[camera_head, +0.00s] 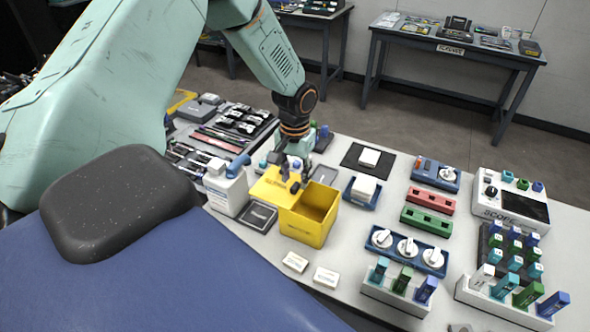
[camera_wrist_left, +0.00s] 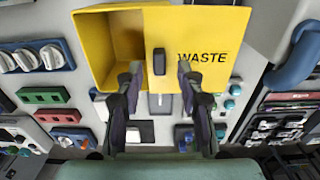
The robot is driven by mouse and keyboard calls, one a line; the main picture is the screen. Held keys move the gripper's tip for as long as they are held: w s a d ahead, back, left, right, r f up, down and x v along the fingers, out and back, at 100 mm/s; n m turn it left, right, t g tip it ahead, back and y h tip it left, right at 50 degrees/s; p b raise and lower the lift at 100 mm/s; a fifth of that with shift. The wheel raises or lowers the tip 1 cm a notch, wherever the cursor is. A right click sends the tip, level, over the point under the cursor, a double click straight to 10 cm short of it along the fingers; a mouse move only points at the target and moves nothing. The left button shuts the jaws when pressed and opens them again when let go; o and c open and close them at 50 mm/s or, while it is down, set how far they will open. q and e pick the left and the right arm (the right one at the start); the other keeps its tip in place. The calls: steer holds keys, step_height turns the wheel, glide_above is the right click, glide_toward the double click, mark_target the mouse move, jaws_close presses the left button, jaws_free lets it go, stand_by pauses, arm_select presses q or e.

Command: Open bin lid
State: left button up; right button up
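The yellow waste bin (camera_head: 302,229) stands on the table in the head view, with its right part open at the top. Its yellow lid (camera_head: 270,186), marked WASTE, lies over to the left of the opening. In the left wrist view the bin's open inside (camera_wrist_left: 120,45) is at left and the lid (camera_wrist_left: 205,30) at right, with a small black knob (camera_wrist_left: 159,62) near the lid's inner edge. My left gripper (camera_wrist_left: 159,72) is open, its fingers apart on either side of the knob with gaps visible. It also shows above the lid in the head view (camera_head: 290,172). My right gripper is not visible.
Two small white boxes (camera_head: 326,277) lie in front. A blue tray (camera_head: 362,191) and a three-dial blue holder (camera_head: 407,249) are to the right.

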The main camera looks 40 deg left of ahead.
arm_select(q)
step_height(320, 180, up, 10)
stand_by(0.3)
stand_by(0.4)
steer(key=s+d+f+m+h, duration=0.1)
steer(key=s+d+f, duration=0.5)
steer(key=d+f, duration=0.15)
steer(key=s+d+f+h, duration=0.1)
steer(key=s+d+f, duration=0.55)
steer(key=f, duration=0.25)
steer(key=s+d+f+m+y, duration=0.1)
steer(key=s+f, duration=0.1)
steer(key=s, duration=0.7)
steer(key=s+d+f+y, duration=0.1)
steer(key=s+d+f, duration=0.15)
steer(key=s, duration=0.65)
step_height(320, 180, down, 16)
steer(key=b, duration=1.5)
steer(key=shift+w+a+b, duration=0.3)
steer(key=shift+w+a, duration=0.1)
steer(key=shift+a, duration=0.05)
